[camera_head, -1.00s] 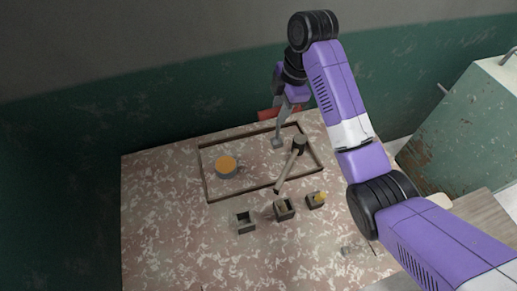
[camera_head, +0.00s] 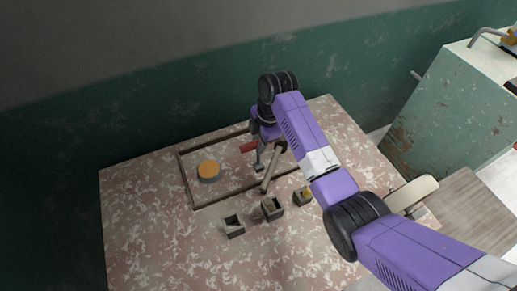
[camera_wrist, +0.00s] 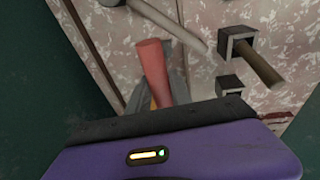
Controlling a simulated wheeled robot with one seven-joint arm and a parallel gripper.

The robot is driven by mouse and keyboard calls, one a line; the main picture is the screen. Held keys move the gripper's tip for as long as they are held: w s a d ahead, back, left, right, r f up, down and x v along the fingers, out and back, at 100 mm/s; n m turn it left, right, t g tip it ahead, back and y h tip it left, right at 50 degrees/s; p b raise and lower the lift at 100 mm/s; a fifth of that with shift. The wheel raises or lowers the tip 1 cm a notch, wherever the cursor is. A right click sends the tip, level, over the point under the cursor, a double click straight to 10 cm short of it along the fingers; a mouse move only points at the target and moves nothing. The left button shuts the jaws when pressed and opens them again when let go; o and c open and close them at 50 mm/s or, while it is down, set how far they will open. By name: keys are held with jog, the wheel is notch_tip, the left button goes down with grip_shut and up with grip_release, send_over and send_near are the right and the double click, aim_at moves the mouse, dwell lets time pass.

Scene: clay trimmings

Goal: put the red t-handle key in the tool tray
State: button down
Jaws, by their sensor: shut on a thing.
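The red t-handle key (camera_head: 249,147) is held in my gripper (camera_head: 260,165). Its red bar sticks out to the left in the head view, and in the wrist view the red bar (camera_wrist: 153,68) points up from between the jaws. The tool tray (camera_head: 186,180) is a shallow, wood-rimmed rectangle on the table. My gripper is shut on the key over the right part of the tray. I cannot tell whether the key touches the tray floor. The key's shaft is mostly hidden by the jaws.
An orange-topped round tin (camera_head: 209,168) sits in the tray's left part. A mallet (camera_head: 271,172) lies across its right part, close to my gripper. Three small square holders, left (camera_head: 233,228), middle (camera_head: 272,209) and right (camera_head: 302,197), stand in front. The front-left table is clear.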

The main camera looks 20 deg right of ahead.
jog(key=shift+f, duration=1.85)
jog(key=shift+f, duration=0.15)
jog(key=c, duration=1.2)
grip_release()
jog(key=shift+o, duration=0.2)
notch_tip(320, 180, up, 12)
jog(key=s+d, duration=0.1)
jog(key=shift+s+d+b, duration=0.2)
jog(key=shift+d+b, duration=0.2)
